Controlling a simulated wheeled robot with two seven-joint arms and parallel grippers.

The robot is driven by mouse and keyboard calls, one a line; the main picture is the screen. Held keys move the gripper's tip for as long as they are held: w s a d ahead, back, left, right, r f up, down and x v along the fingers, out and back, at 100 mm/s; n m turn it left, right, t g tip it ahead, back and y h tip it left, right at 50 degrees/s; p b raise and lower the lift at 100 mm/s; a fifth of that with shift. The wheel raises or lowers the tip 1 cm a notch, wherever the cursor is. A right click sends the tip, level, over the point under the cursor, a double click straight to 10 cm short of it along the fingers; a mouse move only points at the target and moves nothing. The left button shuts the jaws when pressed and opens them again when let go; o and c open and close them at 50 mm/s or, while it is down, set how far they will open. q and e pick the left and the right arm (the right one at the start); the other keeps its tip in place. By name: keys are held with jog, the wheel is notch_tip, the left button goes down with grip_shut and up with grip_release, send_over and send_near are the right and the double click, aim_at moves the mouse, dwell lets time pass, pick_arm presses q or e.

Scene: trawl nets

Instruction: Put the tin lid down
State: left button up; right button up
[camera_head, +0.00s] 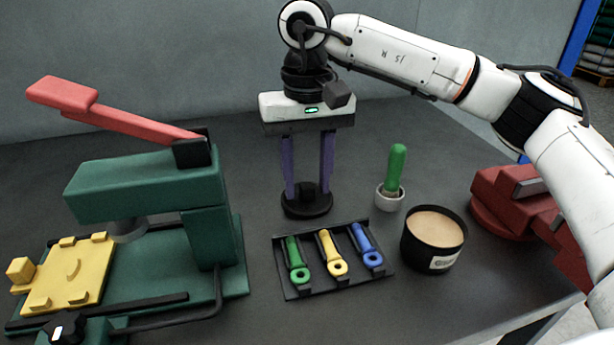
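The tin lid (307,210) is a flat black disc with a small dark knob on top. It lies level and appears to rest on the dark table behind the tool tray. My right gripper (307,190) points straight down over it, its two purple fingers on either side of the knob. The fingers look apart from the knob, with small gaps, so the gripper appears open. The tin (432,252) is black with a pale label, stands uncovered to the right, and shows a beige filling. My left gripper is not in view.
A black tray (334,282) holds green, yellow and blue tools just in front of the lid. A green-handled brush stands in a white cup (389,199). A green press (150,190) fills the left side; a red vise (510,205) stands at right.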

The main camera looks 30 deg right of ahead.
aim_at(307, 186)
notch_tip(307, 186, up, 12)
jog(key=p, duration=0.2)
jog(key=shift+r, duration=0.15)
dwell(0.4)
dwell(0.4)
